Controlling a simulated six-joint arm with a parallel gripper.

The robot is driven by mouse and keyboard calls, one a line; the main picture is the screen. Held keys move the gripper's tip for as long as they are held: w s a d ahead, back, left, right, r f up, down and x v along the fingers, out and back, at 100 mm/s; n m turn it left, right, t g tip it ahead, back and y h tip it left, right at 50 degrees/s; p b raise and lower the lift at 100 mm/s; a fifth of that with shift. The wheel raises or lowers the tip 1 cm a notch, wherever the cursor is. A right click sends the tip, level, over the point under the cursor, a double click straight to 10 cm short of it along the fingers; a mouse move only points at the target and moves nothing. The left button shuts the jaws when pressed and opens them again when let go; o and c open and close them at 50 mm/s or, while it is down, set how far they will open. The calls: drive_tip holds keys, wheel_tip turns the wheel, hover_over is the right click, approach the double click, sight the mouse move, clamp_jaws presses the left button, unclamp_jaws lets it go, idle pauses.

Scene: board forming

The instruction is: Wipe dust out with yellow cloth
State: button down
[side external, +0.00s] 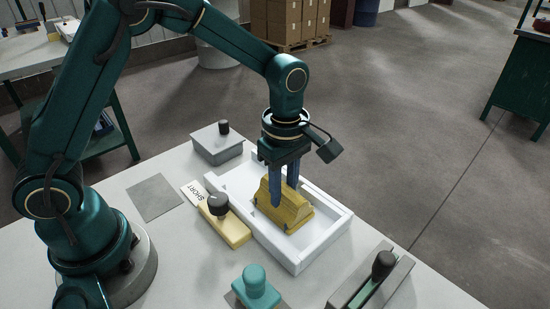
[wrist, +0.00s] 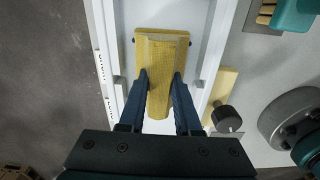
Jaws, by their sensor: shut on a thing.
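The yellow cloth (side external: 292,213) looks like a stiff block with a raised ridge and a wide base. It is inside the white open tray (side external: 327,236), toward the middle, and seems to be at the tray floor. My gripper (side external: 284,192) points down with its blue fingers on either side of the ridge, shut on it. In the wrist view the cloth (wrist: 162,50) lies between the two fingers (wrist: 160,82), with the pale tray floor around it. No dust can be made out on the floor that shows.
A yellow block with a black knob (side external: 226,222) and a "SHORT" label (side external: 194,192) stand left of the tray. A grey lidded block (side external: 217,145) is behind it. A teal knobbed tool (side external: 256,287) and a green-grey tool (side external: 372,284) are in front. Tray walls surround the cloth.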

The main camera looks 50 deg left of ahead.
sight(294, 195)
drive_tip(key=shift+d, duration=0.85)
drive_tip(key=shift+d+r, duration=0.2)
drive_tip(key=shift+r, duration=0.4)
drive_tip(key=shift+d+r, duration=0.15)
drive_tip(key=shift+r, duration=3.35)
